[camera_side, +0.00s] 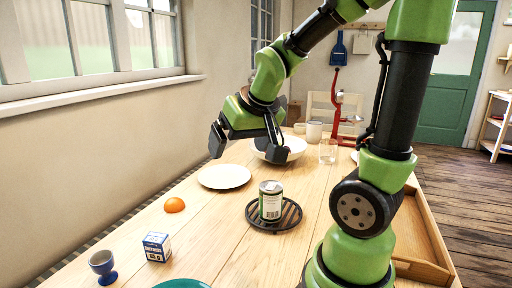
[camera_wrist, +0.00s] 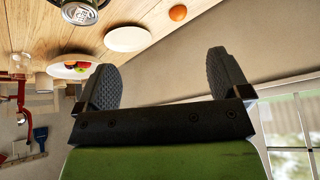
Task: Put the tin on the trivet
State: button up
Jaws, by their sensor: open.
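The tin (camera_side: 270,201) has a pale label and a metal top. It stands upright on the dark round slatted trivet (camera_side: 289,219) on the wooden table. In the wrist view the tin (camera_wrist: 80,13) is at the top edge, partly cut off, with a bit of the dark trivet (camera_wrist: 57,8) beside it. My gripper (camera_side: 246,150) is open and empty, raised above the table behind the trivet and clear of the tin. Its two spread fingers also show in the wrist view (camera_wrist: 166,78), with nothing between them.
A white plate (camera_side: 224,177), an orange (camera_side: 174,205), a blue-and-white box (camera_side: 157,247) and a blue egg cup (camera_side: 103,266) are on the left. A white bowl (camera_side: 292,151) and a glass (camera_side: 327,151) are behind. A wooden tray (camera_side: 424,268) lies right. The window wall borders the table.

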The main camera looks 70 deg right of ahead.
jog(key=s+a+r+n+t+y, duration=0.1)
jog(key=s+a+r+y, duration=0.1)
jog(key=s+a, duration=0.2)
jog(key=s+a+r+n+y, duration=0.2)
jog(key=s+a, duration=0.1)
jog(key=a, duration=0.4)
jog(key=shift+s+a+r+t+y, duration=0.25)
jog(key=shift+s+a+t+y, duration=0.05)
jog(key=shift+s+a+t, duration=0.1)
